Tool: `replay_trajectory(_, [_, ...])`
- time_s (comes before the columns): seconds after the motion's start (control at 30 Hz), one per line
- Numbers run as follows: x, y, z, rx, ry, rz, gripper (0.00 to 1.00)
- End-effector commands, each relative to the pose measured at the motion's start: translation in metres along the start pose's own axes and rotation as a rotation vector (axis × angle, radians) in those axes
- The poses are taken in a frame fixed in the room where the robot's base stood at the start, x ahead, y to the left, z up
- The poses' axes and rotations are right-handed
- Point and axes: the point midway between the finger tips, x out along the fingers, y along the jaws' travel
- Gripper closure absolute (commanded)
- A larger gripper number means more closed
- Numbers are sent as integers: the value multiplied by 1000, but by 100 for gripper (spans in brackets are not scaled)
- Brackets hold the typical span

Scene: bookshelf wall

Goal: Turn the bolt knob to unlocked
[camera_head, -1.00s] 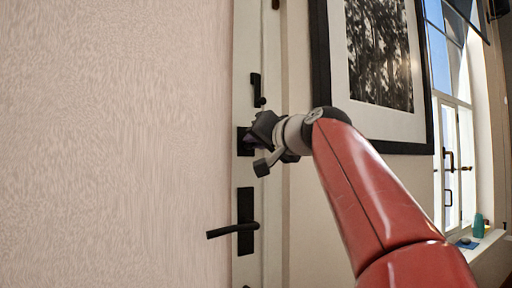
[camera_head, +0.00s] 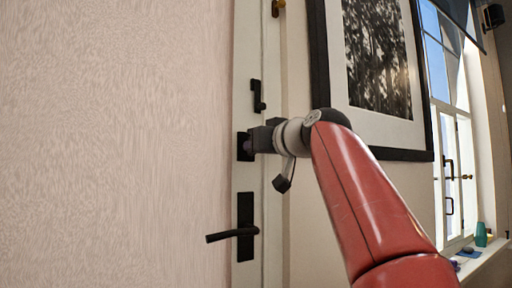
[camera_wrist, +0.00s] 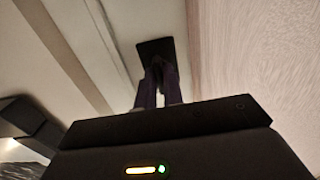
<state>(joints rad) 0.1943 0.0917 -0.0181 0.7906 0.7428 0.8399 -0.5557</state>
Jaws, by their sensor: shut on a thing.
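The bolt's dark square plate (camera_head: 244,147) is on the white door edge, between a small black latch above and the door handle below. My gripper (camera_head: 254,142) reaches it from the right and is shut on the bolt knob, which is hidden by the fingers. In the wrist view, the two dark fingers of my gripper (camera_wrist: 159,78) are close together against the dark plate (camera_wrist: 152,47). The knob's turn angle cannot be made out.
A black lever handle (camera_head: 240,230) sits below the bolt, and a black latch (camera_head: 257,97) above it. A framed picture (camera_head: 376,152) hangs on the wall to the right, behind my arm. A window (camera_head: 452,150) with a sill of small objects is farther right.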

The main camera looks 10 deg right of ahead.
Motion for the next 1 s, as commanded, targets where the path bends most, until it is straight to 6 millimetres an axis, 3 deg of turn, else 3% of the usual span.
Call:
replay_trajectory(0.4, [0, 0, 0, -10, 0, 1, 100])
replay_trajectory(0.43, [0, 0, 0, -10, 0, 1, 90])
replay_trajectory(0.6, [0, 0, 0, -9, 0, 1, 69])
replay_trajectory(0.87, [-1, 0, 0, -8, 1, 0, 69])
replay_trajectory(1.0, [-13, 0, 1, -10, 1, 2, 69])
